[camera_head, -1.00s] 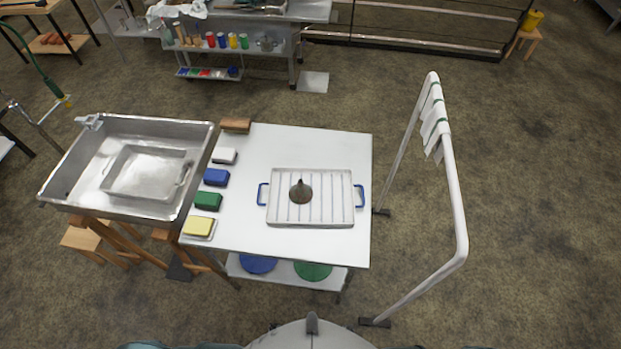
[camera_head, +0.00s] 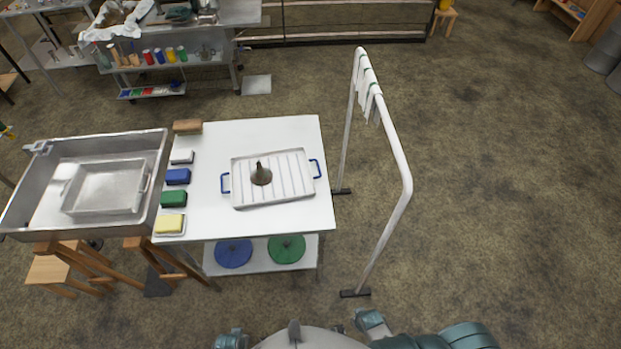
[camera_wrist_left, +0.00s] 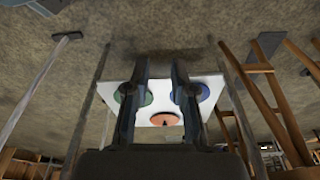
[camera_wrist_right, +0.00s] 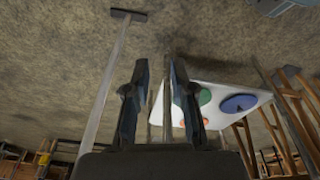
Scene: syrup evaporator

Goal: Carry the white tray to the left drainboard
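The white tray (camera_head: 240,202), ribbed and with a blue handle at each end, lies flat on the white table (camera_head: 285,222). A dark brown cone-shaped object (camera_head: 261,174) stands in it. I cannot tell which surface is the left drainboard. A steel sink (camera_head: 22,222) adjoins the table's left side, with a smaller metal pan (camera_head: 108,187) in it. My left gripper (camera_wrist_left: 158,70) is open and empty in the left wrist view. My right gripper (camera_wrist_right: 157,68) is open and empty in the right wrist view. Both are away from the tray.
Coloured blocks and a yellow sponge (camera_head: 170,223) line the table's left edge. A white rail frame (camera_head: 395,180) with hanging cloths stands close on the right. Blue (camera_head: 234,253) and green (camera_head: 287,249) discs lie on the lower shelf. The floor farther right is clear.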

